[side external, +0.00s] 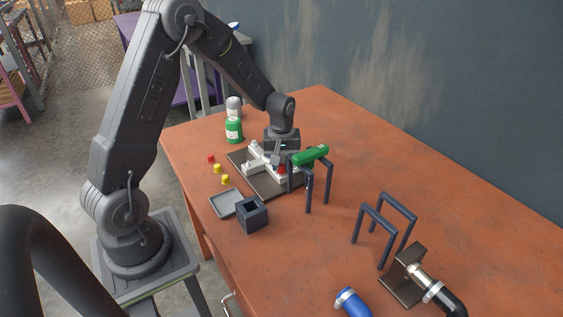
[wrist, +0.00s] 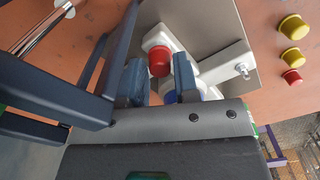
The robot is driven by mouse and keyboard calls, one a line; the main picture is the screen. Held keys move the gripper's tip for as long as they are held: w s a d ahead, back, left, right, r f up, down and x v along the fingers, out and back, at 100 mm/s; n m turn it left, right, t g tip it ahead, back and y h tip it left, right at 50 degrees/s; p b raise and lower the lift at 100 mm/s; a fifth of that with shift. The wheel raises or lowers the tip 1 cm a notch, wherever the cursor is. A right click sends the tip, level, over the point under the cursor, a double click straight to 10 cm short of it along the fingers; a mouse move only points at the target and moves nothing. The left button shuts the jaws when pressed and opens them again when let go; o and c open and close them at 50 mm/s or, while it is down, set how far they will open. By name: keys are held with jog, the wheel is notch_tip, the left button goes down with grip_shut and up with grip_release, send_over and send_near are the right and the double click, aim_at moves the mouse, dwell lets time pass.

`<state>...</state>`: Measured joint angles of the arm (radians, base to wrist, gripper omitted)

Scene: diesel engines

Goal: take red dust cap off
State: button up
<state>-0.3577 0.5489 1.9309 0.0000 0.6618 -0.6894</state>
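A red dust cap (side external: 282,170) sits on the white branched fitting (side external: 257,160), which lies on a dark plate on the orange table. In the wrist view the red cap (wrist: 159,62) is on the end of a white arm of the fitting (wrist: 211,66). My gripper (wrist: 159,76) is open, with one finger on each side of the cap. I see gaps between cap and fingers, but cannot tell how deep the cap lies between them. In the side view my gripper (side external: 279,158) is low over the fitting. Something blue (wrist: 171,97) shows between the fingers, partly hidden.
A loose red cap (side external: 211,158) and two yellow caps (side external: 217,168) lie left of the plate (side external: 239,162). A grey tray (side external: 224,203) and dark square box (side external: 252,214) stand in front.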

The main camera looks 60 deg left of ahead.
aim_at(282, 165)
grip_shut()
jog(key=shift+r, duration=0.2)
jog(key=shift+r, duration=2.85)
